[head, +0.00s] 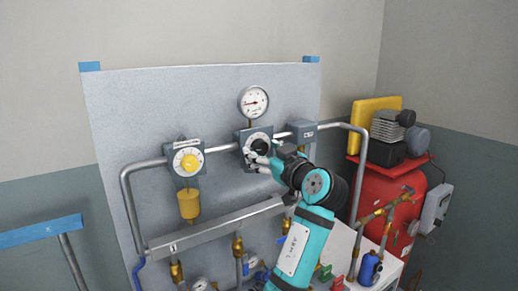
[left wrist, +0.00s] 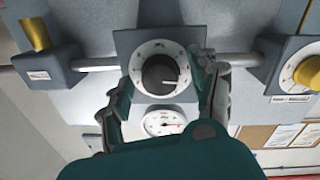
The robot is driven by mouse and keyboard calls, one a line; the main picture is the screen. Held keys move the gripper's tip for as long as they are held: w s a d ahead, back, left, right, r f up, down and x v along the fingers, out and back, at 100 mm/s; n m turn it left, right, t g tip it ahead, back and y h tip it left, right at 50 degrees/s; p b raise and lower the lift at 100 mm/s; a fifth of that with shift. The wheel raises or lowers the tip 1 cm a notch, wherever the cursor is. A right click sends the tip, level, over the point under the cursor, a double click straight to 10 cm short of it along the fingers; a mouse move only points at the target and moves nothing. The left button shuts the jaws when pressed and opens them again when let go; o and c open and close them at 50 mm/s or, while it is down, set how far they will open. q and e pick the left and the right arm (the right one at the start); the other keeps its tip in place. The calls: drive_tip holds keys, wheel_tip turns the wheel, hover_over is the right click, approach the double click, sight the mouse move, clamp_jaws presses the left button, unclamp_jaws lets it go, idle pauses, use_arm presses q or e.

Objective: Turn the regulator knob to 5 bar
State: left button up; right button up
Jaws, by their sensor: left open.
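The black regulator knob (head: 260,146) sits on a white dial ring on a square grey plate, below the round pressure gauge (head: 254,101). In the left wrist view the black knob (left wrist: 160,73) shows turned over, with the gauge (left wrist: 163,121) beneath it. A pale mark on the knob points to the right there. My left gripper (head: 258,158) is at the knob. Its open fingers (left wrist: 166,67) stand on either side of the knob, with visible gaps to it. The gauge reading and the dial figures are too small to read. My right gripper is not in view.
A yellow knob (head: 189,162) on a similar dial is left of the regulator, with a brass-coloured bowl (head: 189,203) below. Steel pipe (head: 220,149) joins the units. A grey box (head: 301,131) is close on the right. A red tank (head: 387,200) stands farther right.

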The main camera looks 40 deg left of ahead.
use_arm(q)
drive_tip(key=shift+d+r, duration=0.1)
drive_tip(key=shift+d, duration=0.1)
drive_tip(key=shift+c, duration=0.5)
drive_tip(key=c, duration=1)
drive_tip(key=shift+c, duration=0.2)
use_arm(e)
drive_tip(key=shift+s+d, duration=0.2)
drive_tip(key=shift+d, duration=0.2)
